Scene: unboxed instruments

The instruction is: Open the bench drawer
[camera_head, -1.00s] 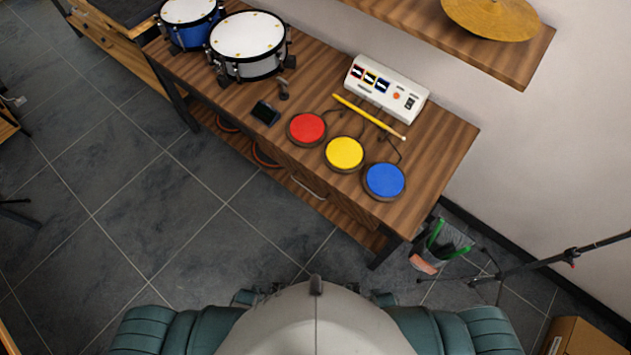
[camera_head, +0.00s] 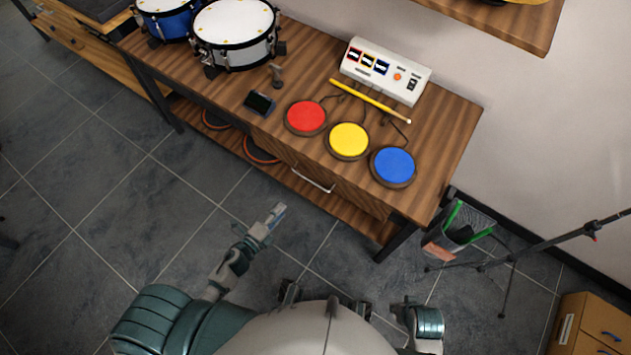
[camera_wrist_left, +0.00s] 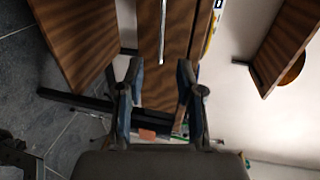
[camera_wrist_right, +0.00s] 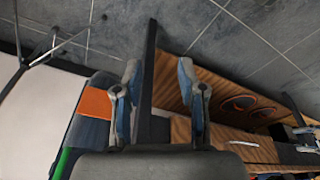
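The bench drawer (camera_head: 340,187) is set in the front of the wooden bench (camera_head: 455,140), under the pads, and looks shut. Its silver bar handle (camera_head: 313,180) shows in the head view; it also runs upright at the top of the left wrist view (camera_wrist_left: 163,32). My left gripper (camera_head: 275,213) is in front of the bench, left of and nearer than the handle, not touching it. Its fingers (camera_wrist_left: 158,82) are apart and empty. My right gripper (camera_wrist_right: 159,85) is open and empty; its arm (camera_head: 425,325) is low at the right of my body.
Red, yellow and blue pads (camera_head: 348,140), a drumstick (camera_head: 372,101) and a white module (camera_head: 385,72) lie on the bench. Drums (camera_head: 235,30) stand at its left. A waste bin (camera_head: 455,232) and a stand (camera_head: 545,243) are at the right. Floor before the bench is free.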

